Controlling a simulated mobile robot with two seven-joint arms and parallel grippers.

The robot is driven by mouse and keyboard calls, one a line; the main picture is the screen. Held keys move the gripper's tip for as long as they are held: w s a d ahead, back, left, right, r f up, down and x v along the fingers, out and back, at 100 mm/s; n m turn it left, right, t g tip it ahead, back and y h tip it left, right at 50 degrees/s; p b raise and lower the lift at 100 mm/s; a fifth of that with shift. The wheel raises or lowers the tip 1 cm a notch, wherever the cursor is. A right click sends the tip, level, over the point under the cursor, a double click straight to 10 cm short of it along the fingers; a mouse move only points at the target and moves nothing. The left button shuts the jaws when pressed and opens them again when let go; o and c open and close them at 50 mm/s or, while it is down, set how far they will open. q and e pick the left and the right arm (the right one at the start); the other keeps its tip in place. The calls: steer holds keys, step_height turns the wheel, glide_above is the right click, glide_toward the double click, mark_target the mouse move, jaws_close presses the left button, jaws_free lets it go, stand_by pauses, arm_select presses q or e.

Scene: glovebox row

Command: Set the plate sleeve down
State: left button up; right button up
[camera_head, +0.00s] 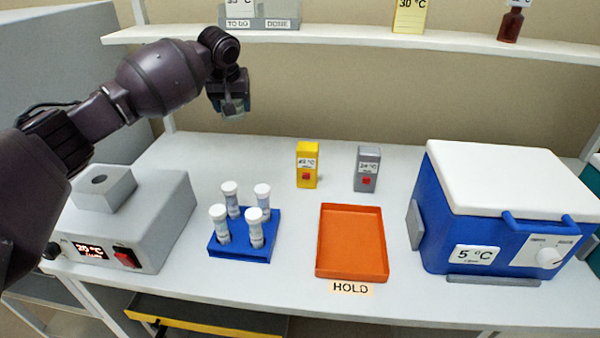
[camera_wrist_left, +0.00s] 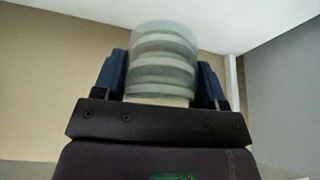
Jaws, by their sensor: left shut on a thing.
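My left gripper (camera_head: 235,104) is raised above the back of the bench, below the shelf. In the left wrist view it (camera_wrist_left: 165,85) is shut on the plate sleeve (camera_wrist_left: 162,60), a clear round sleeve with a stack of pale discs inside. The sleeve stands between the two blue fingers. In the head view the sleeve (camera_head: 233,107) is small and mostly hidden by the gripper. An orange tray (camera_head: 384,272) lies empty on the bench, with a HOLD label in front of it. My right gripper is not in view.
A blue rack (camera_head: 240,254) with several white-capped tubes stands left of the tray. A grey heater (camera_head: 170,220) is at left, a blue cooler (camera_head: 480,235) at right. Yellow (camera_head: 307,165) and grey (camera_head: 367,168) timers stand behind the tray. A shelf (camera_head: 350,36) runs overhead.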

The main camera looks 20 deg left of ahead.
arm_select(q)
steer(key=shift+s+f, duration=0.1)
steer(key=shift+f, duration=0.25)
step_height(320, 180, down, 7)
steer(key=b, duration=0.2)
glide_above(244, 175)
steer(key=s, duration=0.1)
step_height(244, 175, down, 6)
steer(key=shift+d+f, duration=0.15)
steer(key=shift+f, duration=0.1)
step_height(244, 175, down, 6)
steer(key=shift+b, duration=0.55)
steer(key=shift+s+r, duration=0.1)
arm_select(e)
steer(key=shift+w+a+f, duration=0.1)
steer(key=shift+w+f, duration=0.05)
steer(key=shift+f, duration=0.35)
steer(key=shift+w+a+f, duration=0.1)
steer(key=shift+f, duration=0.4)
arm_select(q)
steer(key=o, duration=1)
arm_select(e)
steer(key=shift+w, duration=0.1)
